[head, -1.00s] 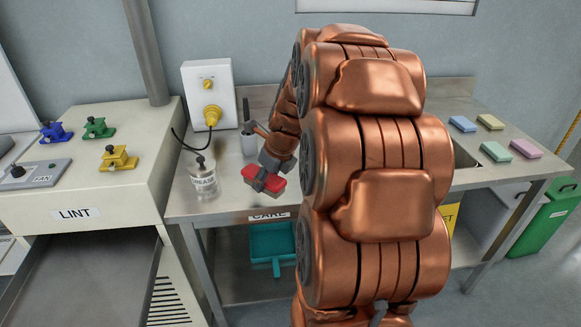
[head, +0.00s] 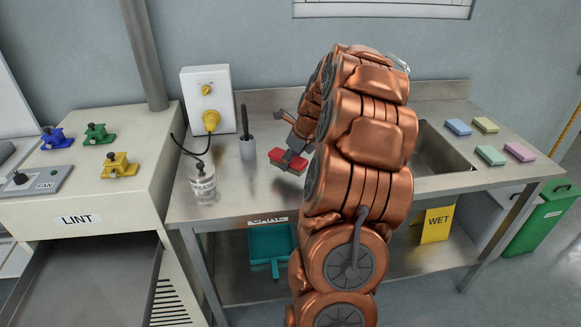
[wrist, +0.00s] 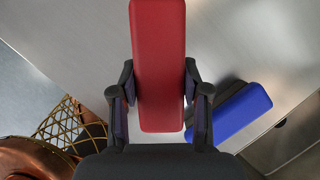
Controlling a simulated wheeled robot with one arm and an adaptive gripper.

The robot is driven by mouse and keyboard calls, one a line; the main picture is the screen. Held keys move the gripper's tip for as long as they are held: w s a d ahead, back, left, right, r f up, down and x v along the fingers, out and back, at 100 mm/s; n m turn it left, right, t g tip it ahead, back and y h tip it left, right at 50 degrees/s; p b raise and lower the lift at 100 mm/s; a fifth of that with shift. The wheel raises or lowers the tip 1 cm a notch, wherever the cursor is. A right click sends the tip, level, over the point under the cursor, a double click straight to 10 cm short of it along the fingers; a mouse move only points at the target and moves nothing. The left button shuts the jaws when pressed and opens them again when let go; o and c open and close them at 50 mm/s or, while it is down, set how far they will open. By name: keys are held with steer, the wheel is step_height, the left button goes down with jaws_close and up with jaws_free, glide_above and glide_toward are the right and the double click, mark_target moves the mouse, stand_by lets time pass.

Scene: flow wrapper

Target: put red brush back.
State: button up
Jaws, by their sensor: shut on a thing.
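The red brush (head: 287,160) is a red block seen above the steel bench in the head view, left of my arm. In the wrist view the red brush (wrist: 158,60) stands lengthwise between the fingers. My gripper (head: 292,162) is shut on it; both fingers also show on its sides in the wrist view (wrist: 158,95). A blue block (wrist: 232,112) lies to the right of the gripper in the wrist view. My arm hides part of the bench behind it in the head view.
A grey holder with a dark handle (head: 247,148) and a grease jar (head: 203,185) stand left of the brush. A sink (head: 440,150) and several coloured sponges (head: 490,155) are at right. A teal dustpan (head: 270,250) is below the bench.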

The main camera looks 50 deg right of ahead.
mark_target(291, 169)
steer(key=shift+f+p, duration=0.55)
steer(key=shift+f, duration=1.2)
steer(key=shift+f, duration=0.1)
steer(key=o, duration=1.3)
steer(key=b+v, duration=0.2)
steer(key=v, duration=1)
steer(key=shift+w+d, duration=0.1)
